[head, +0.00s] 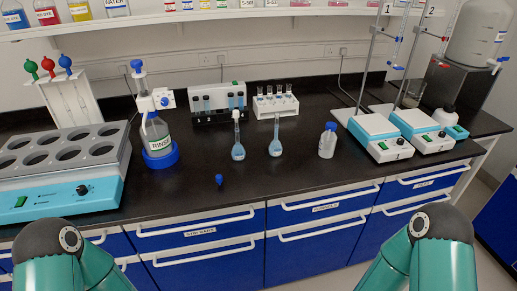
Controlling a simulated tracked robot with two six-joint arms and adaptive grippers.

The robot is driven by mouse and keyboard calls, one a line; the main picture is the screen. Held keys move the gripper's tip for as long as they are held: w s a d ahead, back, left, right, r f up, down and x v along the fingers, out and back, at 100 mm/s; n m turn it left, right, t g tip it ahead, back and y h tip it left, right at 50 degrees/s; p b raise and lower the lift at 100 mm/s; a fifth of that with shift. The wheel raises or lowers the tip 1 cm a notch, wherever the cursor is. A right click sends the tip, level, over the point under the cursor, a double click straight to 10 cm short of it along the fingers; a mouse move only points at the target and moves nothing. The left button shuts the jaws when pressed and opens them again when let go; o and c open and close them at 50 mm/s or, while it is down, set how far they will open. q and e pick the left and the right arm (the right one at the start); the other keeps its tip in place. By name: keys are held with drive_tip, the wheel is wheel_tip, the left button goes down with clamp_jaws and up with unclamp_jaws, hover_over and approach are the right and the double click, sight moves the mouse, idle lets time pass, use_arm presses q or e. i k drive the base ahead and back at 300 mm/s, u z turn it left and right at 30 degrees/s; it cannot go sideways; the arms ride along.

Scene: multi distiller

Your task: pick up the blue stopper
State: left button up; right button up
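The small blue stopper (219,180) lies on the black bench top, close to the front edge and left of the middle in the head view. Nothing touches it. Only teal and dark links of my two arms show, at the bottom left and bottom right. Neither of my grippers is in view, so I cannot see their fingers.
Two long-necked flasks with blue liquid, a left flask (238,152) with a white top and a right flask (275,148), stand behind the stopper. The bench around the stopper is clear.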

sight(219, 178)
drive_tip(key=z, duration=1.8)
drive_tip(key=i, duration=0.1)
drive_tip(key=u, duration=2.8)
drive_tip(key=k, duration=0.55)
drive_tip(key=z, duration=1.1)
drive_tip(key=i, duration=1)
